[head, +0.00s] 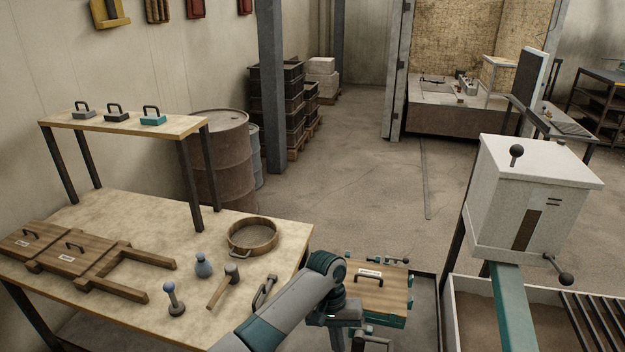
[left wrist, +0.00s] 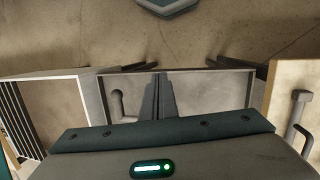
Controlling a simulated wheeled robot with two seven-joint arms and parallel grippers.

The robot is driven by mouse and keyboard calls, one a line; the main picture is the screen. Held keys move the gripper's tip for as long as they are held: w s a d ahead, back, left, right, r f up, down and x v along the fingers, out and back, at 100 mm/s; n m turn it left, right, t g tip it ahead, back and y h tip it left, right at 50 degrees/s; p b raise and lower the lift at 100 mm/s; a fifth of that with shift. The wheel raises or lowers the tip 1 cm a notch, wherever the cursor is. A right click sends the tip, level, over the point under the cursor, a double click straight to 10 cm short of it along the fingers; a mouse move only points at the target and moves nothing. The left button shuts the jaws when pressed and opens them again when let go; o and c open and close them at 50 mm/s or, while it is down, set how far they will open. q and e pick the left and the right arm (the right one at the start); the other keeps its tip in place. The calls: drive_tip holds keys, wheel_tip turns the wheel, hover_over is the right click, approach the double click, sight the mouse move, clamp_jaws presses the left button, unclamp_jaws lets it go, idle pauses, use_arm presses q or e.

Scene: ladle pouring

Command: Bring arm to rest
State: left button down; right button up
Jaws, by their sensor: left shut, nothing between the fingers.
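My left arm (head: 290,303) reaches in from the bottom of the head view, bent at a teal and grey joint, between the workbench and a wooden mould box. In the left wrist view my left gripper (left wrist: 160,78) has its dark fingers together and empty. It points over a grey-floored tray. A grey rod with a rounded end (left wrist: 117,103) lies left of the fingers; I cannot tell whether it touches them. My right gripper does not show in either view.
The workbench (head: 110,208) holds a round wooden sieve (head: 253,236), a mallet (head: 224,287) and wooden frames (head: 75,262). The mould box (head: 379,287) sits close beside my arm. A white furnace-like box (head: 530,195) stands at right above a sand bin (head: 475,310).

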use_arm(q)
drive_tip(key=s+a+f+t+h, duration=0.1)
drive_tip(key=s+a+f, duration=0.3)
drive_tip(key=s, duration=0.4)
drive_tip(key=s+a+f+t+h, duration=0.1)
drive_tip(key=s+a+f+t, duration=0.2)
drive_tip(key=s, duration=0.4)
drive_tip(key=s+a+r+t+y, duration=0.1)
drive_tip(key=s+a+r+y, duration=0.1)
drive_tip(key=s+a, duration=0.8)
drive_tip(key=s+a+r+t+y, duration=0.1)
drive_tip(key=s+a+r+y, duration=0.15)
drive_tip(key=s+a, duration=0.75)
wheel_tip(320, 180, down, 35)
drive_tip(key=w+a+g+b, duration=0.1)
drive_tip(key=w+a+b, duration=0.1)
drive_tip(key=b, duration=0.6)
drive_tip(key=s+a+f+b, duration=0.1)
drive_tip(key=s+f+b, duration=0.3)
drive_tip(key=s+f, duration=0.5)
drive_tip(key=s+a+f+g+b, duration=0.1)
drive_tip(key=s+a+f+b, duration=0.1)
drive_tip(key=s+f, duration=0.8)
wheel_tip(320, 180, down, 7)
drive_tip(key=shift+a+f+h+b, duration=0.2)
drive_tip(key=shift+h+b, duration=0.15)
drive_tip(key=shift+b, duration=0.5)
